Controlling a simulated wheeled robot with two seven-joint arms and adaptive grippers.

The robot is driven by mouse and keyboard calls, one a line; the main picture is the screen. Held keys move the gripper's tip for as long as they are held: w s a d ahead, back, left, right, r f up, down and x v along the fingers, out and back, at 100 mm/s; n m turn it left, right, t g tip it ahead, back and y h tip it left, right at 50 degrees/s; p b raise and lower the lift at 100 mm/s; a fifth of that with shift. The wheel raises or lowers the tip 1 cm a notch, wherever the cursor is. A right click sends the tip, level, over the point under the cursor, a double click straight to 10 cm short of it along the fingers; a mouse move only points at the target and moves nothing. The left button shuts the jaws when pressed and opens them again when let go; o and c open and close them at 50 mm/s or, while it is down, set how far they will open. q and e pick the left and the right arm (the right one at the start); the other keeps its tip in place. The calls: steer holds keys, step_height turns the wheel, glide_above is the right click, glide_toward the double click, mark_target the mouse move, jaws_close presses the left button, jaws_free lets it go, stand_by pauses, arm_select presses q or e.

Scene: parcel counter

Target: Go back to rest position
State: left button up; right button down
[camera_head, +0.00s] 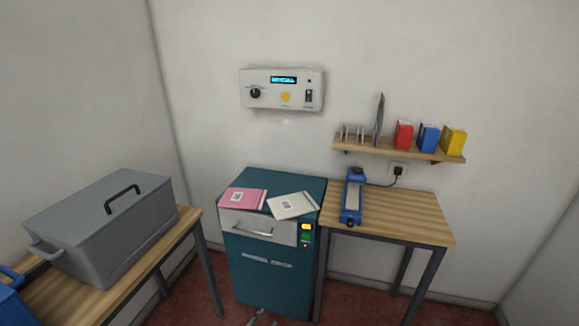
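A small grey metal part (261,319) pokes in at the bottom edge, in front of the teal parcel drop cabinet. It may be the tip of my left gripper, but too little shows to tell whether it is open or shut, or whether it holds anything. My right gripper is not in view. The teal cabinet (262,275) has a light grey drawer front with a handle (253,231), which looks closed. A pink parcel (243,198) and a white parcel (292,205) lie side by side on its top.
A grey lidded box (105,225) stands on the left wooden table (150,262), a blue object (10,305) beside it. A blue device (352,197) lies on the right table (400,215). A shelf (390,150) holds coloured boxes. A control panel (282,89) hangs on the wall.

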arm_select(q)
steer(key=s+a+f+n+g+y+p, duration=0.1)
steer(key=s+a+f+n+g+y, duration=0.1)
steer(key=s+a+f, duration=0.55)
steer(key=s+a+f+n+g+y+p, duration=0.15)
steer(key=s+a+f, duration=0.35)
steer(key=s+f, duration=0.5)
steer(key=s+a+f+n+g+y, duration=0.1)
steer(key=s+a, duration=0.4)
steer(key=s, duration=1)
steer(key=s+a+f+n+g+y+p, duration=0.1)
steer(key=s+a+g, duration=0.4)
steer(key=s, duration=1)
step_height(320, 180, down, 2)
steer(key=shift+s+f+n+g+y+p, duration=0.15)
steer(key=shift+s+n+g+y+p, duration=0.25)
steer(key=shift+n, duration=0.35)
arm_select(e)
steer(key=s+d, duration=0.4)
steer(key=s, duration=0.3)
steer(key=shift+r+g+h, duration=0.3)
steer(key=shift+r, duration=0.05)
arm_select(q)
steer(key=shift+w+a, duration=0.1)
